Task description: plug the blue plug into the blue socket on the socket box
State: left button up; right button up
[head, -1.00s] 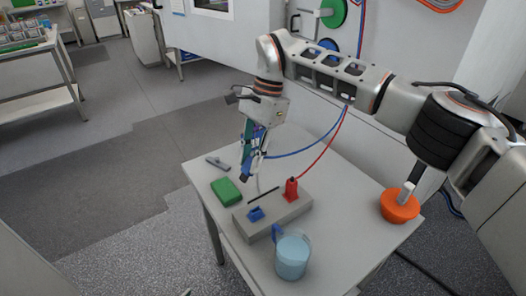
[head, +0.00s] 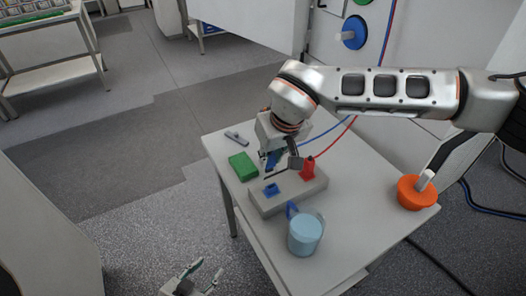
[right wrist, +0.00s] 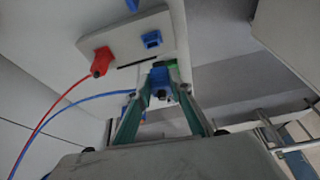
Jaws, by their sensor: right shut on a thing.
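The grey socket box (head: 309,187) lies on the small table, with its blue socket (head: 271,189) at the left end and a red plug (head: 307,169) standing in it. The right wrist view also shows the blue socket (right wrist: 151,39) and the red plug (right wrist: 101,60). My right gripper (head: 270,162) is shut on the blue plug (right wrist: 160,78), with a blue cable trailing away. In the head view it is just behind the box, and the plug is apart from the blue socket. My left gripper (head: 204,272) is open and empty, low beside the table.
A green block (head: 243,166) and a small grey tool (head: 236,138) lie left of the box. A light-blue mug (head: 305,234) stands close in front of it. An orange bowl-like item (head: 416,194) sits at the table's right edge. The red cable runs back to the wall.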

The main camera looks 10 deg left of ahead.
jog(key=shift+w+d+f+n+y, duration=0.2)
jog(key=shift+d+n+y, duration=0.1)
jog(key=shift+d+n, duration=0.2)
notch_tip(320, 180, down, 6)
jog(key=shift+r, duration=0.1)
dwell(0.8)
jog(key=shift+b, duration=0.45)
jog(key=shift+b, duration=0.35)
dwell(0.5)
dwell(0.8)
jog(key=shift+f+b, duration=1.5)
jog(key=shift+b, duration=0.25)
dwell(1.6)
